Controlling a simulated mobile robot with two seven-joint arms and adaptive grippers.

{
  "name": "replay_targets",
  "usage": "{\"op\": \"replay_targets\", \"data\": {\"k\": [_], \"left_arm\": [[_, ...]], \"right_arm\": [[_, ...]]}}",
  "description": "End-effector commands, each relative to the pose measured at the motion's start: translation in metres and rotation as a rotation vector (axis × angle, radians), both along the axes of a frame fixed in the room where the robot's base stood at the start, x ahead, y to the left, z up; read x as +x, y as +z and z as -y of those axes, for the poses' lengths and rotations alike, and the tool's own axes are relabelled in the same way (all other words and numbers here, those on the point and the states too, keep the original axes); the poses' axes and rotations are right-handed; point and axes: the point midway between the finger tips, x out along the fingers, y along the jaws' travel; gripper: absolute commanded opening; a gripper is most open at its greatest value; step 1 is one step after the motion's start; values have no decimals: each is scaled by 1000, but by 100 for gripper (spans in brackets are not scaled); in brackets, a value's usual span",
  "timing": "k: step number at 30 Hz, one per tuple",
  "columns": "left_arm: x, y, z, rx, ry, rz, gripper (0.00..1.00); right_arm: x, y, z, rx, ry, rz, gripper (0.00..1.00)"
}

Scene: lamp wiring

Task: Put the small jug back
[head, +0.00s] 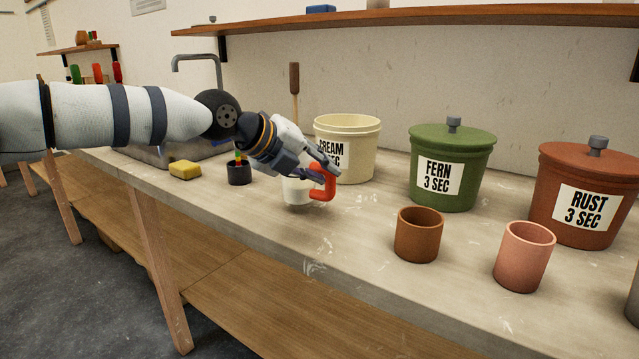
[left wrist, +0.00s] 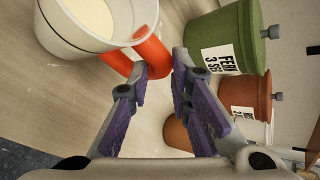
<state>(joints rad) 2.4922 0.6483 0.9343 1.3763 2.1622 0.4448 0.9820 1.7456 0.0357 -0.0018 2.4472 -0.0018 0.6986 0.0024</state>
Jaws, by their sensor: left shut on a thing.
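The small jug (head: 296,190) is white with a red-orange handle (head: 328,184). It is upright at the bench, in front of the cream bucket; I cannot tell whether its base touches the bench top. In the left wrist view the jug (left wrist: 75,40) is at top left, with pale cream liquid inside. My left gripper (head: 318,172) is shut on the jug's red handle, which also shows between its fingers in the left wrist view (left wrist: 150,55). The gripper hides part of the jug's rim in the head view. My right gripper is not in view.
A cream bucket (head: 356,160) stands open behind the jug. Lidded fern (head: 430,185) and rust (head: 560,215) buckets stand to the right, with a brown cup (head: 418,236) and a pink cup (head: 523,258) in front. A dark pot (head: 239,174) and yellow sponge (head: 185,170) are left.

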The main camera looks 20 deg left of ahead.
Motion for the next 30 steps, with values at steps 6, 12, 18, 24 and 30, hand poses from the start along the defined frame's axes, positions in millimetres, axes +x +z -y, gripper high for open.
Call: {"op": "replay_targets", "data": {"k": [6,12,18,24,30], "left_arm": [[-1,-19,0,0,-1,1,0],[-1,-22,0,1,-1,0,0],[-2,-23,0,1,0,-2,40],[-2,-22,0,1,0,-2,40],[-25,7,-16,-3,2,8,40]], "right_arm": [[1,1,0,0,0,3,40],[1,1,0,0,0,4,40],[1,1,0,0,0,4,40],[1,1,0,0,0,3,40],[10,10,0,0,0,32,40]]}}
